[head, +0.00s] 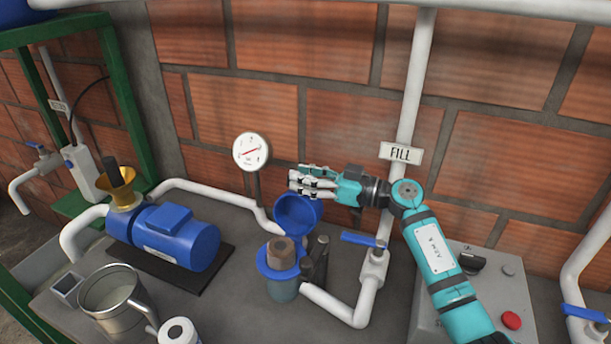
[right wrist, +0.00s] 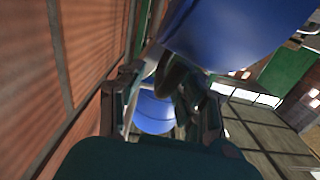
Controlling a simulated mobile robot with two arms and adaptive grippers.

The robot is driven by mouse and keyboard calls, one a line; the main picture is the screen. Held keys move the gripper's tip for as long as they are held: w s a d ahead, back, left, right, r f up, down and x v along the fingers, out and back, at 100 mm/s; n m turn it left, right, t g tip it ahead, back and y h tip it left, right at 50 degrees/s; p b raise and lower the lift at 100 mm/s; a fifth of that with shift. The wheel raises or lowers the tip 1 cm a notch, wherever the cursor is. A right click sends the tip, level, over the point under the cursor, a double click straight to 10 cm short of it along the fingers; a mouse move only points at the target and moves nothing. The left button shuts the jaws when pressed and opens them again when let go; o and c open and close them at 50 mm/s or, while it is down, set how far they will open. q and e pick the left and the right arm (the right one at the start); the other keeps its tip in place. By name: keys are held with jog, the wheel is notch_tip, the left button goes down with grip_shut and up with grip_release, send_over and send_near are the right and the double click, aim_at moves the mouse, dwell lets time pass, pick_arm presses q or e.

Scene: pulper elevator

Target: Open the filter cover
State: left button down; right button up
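The filter (head: 282,288) stands on the grey bench in the head view, with a blue rim and a brown hex-topped piece (head: 281,251) showing inside. Its round blue cover (head: 297,212) is tilted up at the back, clear of the filter's mouth. My right gripper (head: 303,182) is just above the cover's top edge, pointing left. In the right wrist view my right gripper (right wrist: 160,85) has its fingers apart. A large blue surface, probably the cover (right wrist: 240,35), fills the top right there; contact cannot be told. My left gripper is not in view.
A blue-handled valve (head: 365,241) and white pipe are right of the filter. A gauge (head: 251,151) stands behind it. A control box (head: 485,300) is at right, the brick wall close behind.

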aim_at(299, 196)
grip_shut()
dwell(0.3)
jog(key=s+p, duration=0.1)
jog(key=p, duration=0.1)
jog(key=s+a+r+n+p, duration=0.1)
jog(key=p, duration=0.2)
jog(key=s+n+p, duration=0.1)
jog(key=p, duration=0.2)
jog(key=shift+s+a+r, duration=0.25)
jog(key=shift+s+r, duration=0.05)
jog(key=shift+r, duration=0.1)
jog(key=shift+s+f, duration=0.15)
jog(key=shift+f, duration=0.1)
jog(key=shift+a, duration=0.1)
